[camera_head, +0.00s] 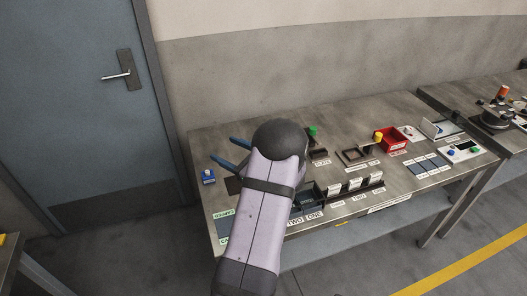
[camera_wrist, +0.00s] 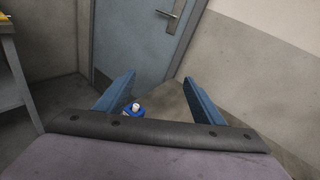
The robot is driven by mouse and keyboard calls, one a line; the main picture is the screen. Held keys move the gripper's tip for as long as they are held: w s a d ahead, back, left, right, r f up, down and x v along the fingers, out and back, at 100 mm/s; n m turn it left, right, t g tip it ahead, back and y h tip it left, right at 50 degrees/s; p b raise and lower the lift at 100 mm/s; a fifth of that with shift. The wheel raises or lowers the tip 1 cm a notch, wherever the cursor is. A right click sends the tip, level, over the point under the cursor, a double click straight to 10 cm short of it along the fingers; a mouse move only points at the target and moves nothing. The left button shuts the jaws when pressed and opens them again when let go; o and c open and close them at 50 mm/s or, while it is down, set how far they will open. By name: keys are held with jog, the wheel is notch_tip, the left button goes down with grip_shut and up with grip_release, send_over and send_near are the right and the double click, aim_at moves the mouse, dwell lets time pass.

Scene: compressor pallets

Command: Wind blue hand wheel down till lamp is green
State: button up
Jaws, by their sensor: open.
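My gripper (camera_head: 221,148) is open and empty above the left end of the workbench, its two blue fingers pointing left toward the door side. In the wrist view my gripper (camera_wrist: 160,78) has its fingers wide apart with nothing between the tips. A small blue block with a white top (camera_head: 208,176) stands at the bench's left edge, below and apart from the fingers. It also shows in the wrist view as a blue block (camera_wrist: 132,110), beside the left finger. I cannot make out a blue hand wheel for sure; my arm hides part of the bench. A green round piece (camera_head: 313,131) shows behind my wrist; I cannot tell if it is a lamp.
The workbench (camera_head: 350,118) carries a red bin (camera_head: 391,139), a dark rack with white cards (camera_head: 356,186) and a white button panel (camera_head: 462,152). A second bench with parts adjoins at right. A grey door (camera_head: 75,100) stands at left; the bench's back strip is clear.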

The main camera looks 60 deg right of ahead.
jog(key=s+d+f+m+g+h, duration=0.1)
jog(key=s+d+f+m+h, duration=0.1)
jog(key=s+d+m+h, duration=0.3)
jog(key=s+d+f+m+g+h, duration=0.1)
jog(key=s+d+f+m+h, duration=0.15)
jog(key=s+d, duration=0.4)
jog(key=shift+p+x, duration=1.1)
jog(key=shift+x, duration=1.7)
jog(key=shift+f, duration=0.1)
jog(key=c, duration=1)
